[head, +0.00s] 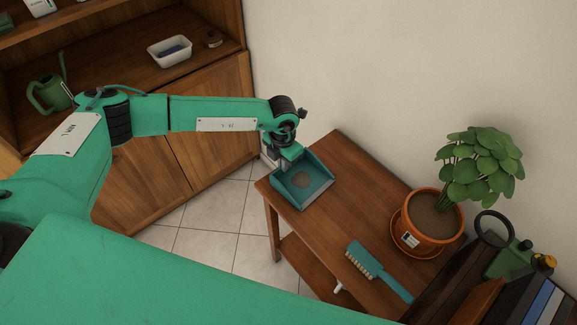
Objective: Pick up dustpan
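The teal dustpan (317,188) lies at the far left end of the wooden side table, with a round greyish-brown patch in its pan. My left gripper (271,158) is at the dustpan's back left edge, at the end of my green arm. The wrist hides most of its fingers and the dustpan's handle, so I cannot tell whether it is open or shut, or whether it touches the dustpan. My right gripper is not in view.
Books (480,283) are at lower right. A wooden cabinet (200,108) holds a watering can (50,95) and white bin (170,52). A wall stands behind the table.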

